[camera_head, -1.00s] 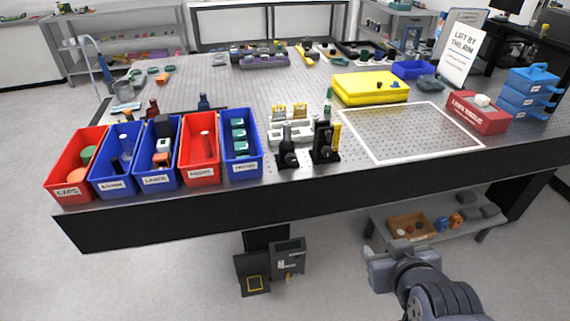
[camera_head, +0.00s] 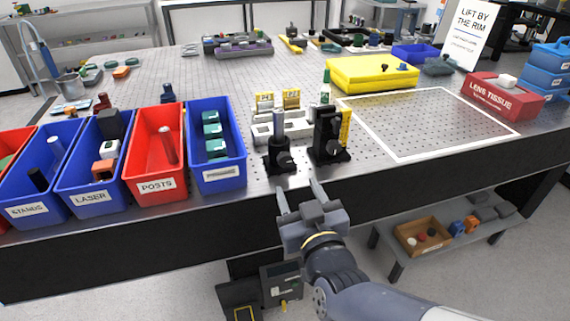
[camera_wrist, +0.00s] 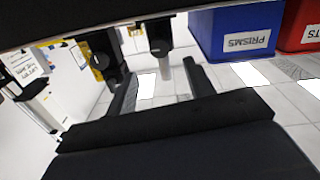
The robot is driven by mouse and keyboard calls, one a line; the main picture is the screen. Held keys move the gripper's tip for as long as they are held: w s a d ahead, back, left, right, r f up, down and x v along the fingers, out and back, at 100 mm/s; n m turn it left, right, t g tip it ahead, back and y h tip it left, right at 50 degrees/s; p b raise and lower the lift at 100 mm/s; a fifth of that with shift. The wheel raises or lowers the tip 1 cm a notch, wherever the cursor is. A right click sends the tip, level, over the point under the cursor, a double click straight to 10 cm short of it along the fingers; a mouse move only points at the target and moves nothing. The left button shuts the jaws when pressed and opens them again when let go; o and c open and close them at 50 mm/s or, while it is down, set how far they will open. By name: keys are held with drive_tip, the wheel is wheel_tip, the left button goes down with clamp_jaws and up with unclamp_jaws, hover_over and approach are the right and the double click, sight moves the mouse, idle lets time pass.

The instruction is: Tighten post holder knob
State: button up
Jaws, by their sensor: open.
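Two black post holders stand near the table's front edge in the head view. The left post holder (camera_head: 280,155) has a grey post upright in it and a round dark knob (camera_head: 285,161) on its front. The right post holder (camera_head: 328,138) is taller and carries a black mount. My gripper (camera_head: 299,190) is open and empty, just in front of the table edge and below the left holder, apart from both. In the wrist view both holders show beyond the fingers: the post holder with the post (camera_wrist: 159,36) and the taller one (camera_wrist: 106,60).
The blue prisms bin (camera_head: 217,146) and red posts bin (camera_head: 158,152) stand left of the holders. A white-outlined area (camera_head: 425,120) lies clear at right. A yellow case (camera_head: 372,73) and a red lens tissue box (camera_head: 503,97) stand farther back.

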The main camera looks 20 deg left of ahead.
sight(286, 162)
drive_tip(key=x, duration=0.9)
drive_tip(key=shift+w, duration=0.2)
drive_tip(key=shift+c, duration=0.2)
drive_tip(key=c, duration=0.9)
